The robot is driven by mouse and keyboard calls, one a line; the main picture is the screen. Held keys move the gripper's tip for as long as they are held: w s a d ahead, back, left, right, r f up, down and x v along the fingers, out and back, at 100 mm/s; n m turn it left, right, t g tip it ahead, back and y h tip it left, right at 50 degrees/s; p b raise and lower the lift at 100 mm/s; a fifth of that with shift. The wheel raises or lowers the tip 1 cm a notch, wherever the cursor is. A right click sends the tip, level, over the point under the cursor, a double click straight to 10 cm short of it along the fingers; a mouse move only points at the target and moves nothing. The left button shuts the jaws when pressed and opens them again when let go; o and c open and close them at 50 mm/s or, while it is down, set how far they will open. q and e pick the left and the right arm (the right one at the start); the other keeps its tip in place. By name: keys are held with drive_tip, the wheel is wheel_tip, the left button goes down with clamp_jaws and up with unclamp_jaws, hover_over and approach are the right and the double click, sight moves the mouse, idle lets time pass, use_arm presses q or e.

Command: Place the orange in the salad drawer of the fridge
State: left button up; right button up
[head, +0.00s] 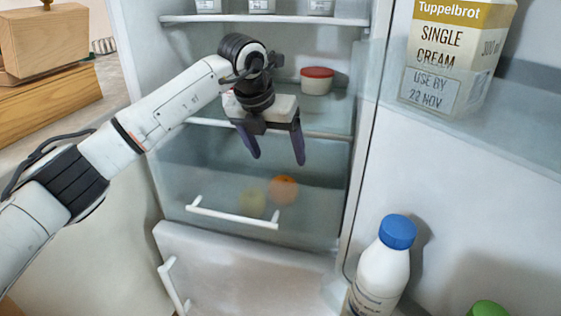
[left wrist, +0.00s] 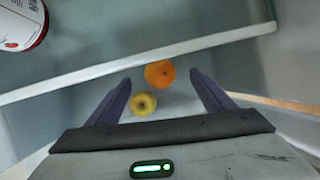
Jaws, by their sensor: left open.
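The orange (head: 284,190) lies in the salad drawer (head: 180,185) of the fridge, seen through the drawer's clear front. It also shows in the left wrist view (left wrist: 159,74), between and beyond the fingertips. My left gripper (head: 274,160) is open and empty, pointing down above the drawer, apart from the orange. In the left wrist view its two fingers (left wrist: 160,90) are spread wide. A yellow fruit (head: 252,203) lies beside the orange in the drawer, and in the left wrist view (left wrist: 143,104) it is nearer the gripper. My right gripper is not in view.
A red-lidded tub (head: 317,81) stands on the shelf above the drawer. The open fridge door at right holds a cream carton (head: 455,55) and a blue-capped bottle (head: 383,270). A drawer handle (head: 235,216) runs across the front. A wooden block (head: 45,40) stands at left.

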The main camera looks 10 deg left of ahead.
use_arm(q)
drive_tip(key=d+v, duration=0.1)
drive_tip(key=v, duration=0.5)
drive_tip(key=shift+a+r+p, duration=0.3)
drive_tip(key=shift+a, duration=0.2)
drive_tip(key=shift+s, duration=0.15)
idle(0.5)
